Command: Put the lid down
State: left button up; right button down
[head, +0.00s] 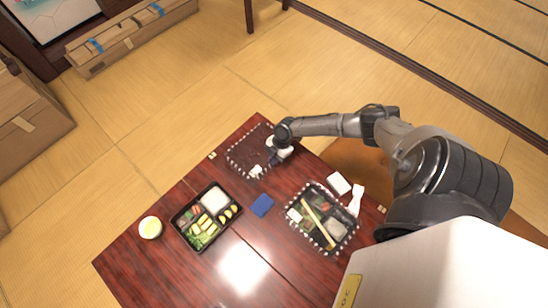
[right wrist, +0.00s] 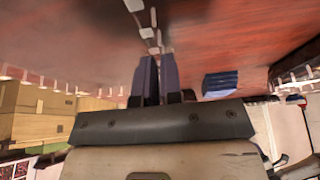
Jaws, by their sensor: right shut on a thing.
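A clear lid (head: 247,150) with a dashed pale rim shows over the far end of the dark red table (head: 130,262) in the head view. My right gripper (head: 271,163) is at the lid's near right side, shut on its edge. In the right wrist view my two dark fingers (right wrist: 152,78) are close together, with the pale rim of the lid (right wrist: 150,30) at their tips. I cannot tell whether the lid touches the tabletop. An open black bento box (head: 180,222) with rice and food stands at the left. My left gripper is not in view.
A second bento box (head: 352,238) with a pale-dashed rim and chopsticks on it stands at the right. A blue cloth or block (head: 262,205) lies between the boxes. A yellow-green cup (head: 150,228) is at the left edge. White items (head: 339,184) lie right. The near table is clear.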

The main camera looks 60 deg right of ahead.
jog(key=shift+f, duration=0.1)
jog(key=c, duration=1.3)
grip_release()
